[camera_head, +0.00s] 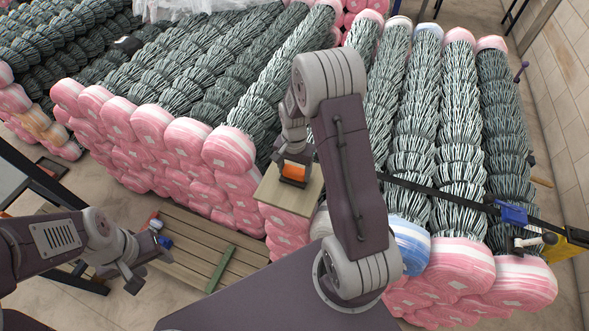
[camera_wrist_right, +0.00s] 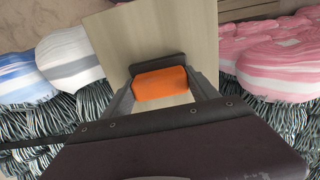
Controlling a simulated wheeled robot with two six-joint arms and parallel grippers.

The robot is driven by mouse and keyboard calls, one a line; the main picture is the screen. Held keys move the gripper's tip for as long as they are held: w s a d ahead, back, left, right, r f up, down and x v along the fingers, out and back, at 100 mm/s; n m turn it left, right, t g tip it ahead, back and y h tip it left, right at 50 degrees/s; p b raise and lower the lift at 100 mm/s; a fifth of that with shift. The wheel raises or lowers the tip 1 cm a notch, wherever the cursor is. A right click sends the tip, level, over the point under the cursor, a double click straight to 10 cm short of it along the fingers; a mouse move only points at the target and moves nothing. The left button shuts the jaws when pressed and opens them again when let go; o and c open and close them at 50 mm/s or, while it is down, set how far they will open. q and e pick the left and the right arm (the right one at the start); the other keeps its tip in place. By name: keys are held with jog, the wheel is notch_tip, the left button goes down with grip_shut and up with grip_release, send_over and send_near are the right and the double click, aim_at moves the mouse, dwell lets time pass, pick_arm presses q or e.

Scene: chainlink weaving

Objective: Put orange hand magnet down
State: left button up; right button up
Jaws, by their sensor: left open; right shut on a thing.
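The orange hand magnet (camera_head: 294,172) is between the fingers of my right gripper (camera_head: 294,178), over a small light wooden board (camera_head: 306,198). In the right wrist view the magnet (camera_wrist_right: 160,85) sits between the two fingers of the gripper (camera_wrist_right: 160,92), with the board (camera_wrist_right: 204,25) behind it. I cannot tell whether the magnet touches the board. My left gripper (camera_head: 146,268) is open and empty, low at the left, near the slatted wooden pallet.
Stacked chainlink rolls with pink-wrapped ends (camera_head: 180,143) fill the back and both sides. The slatted pallet (camera_head: 222,262) bears a green strip (camera_head: 220,270). A small blue object (camera_head: 165,242) lies near my left gripper. A blue clamp-like item (camera_head: 512,213) rests on the right rolls.

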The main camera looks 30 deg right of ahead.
jog(key=shift+s, duration=0.2)
jog(key=o, duration=1.4)
jog(key=shift+c, duration=0.2)
jog(key=shift+o, duration=1.2)
jog(key=shift+w+f, duration=0.1)
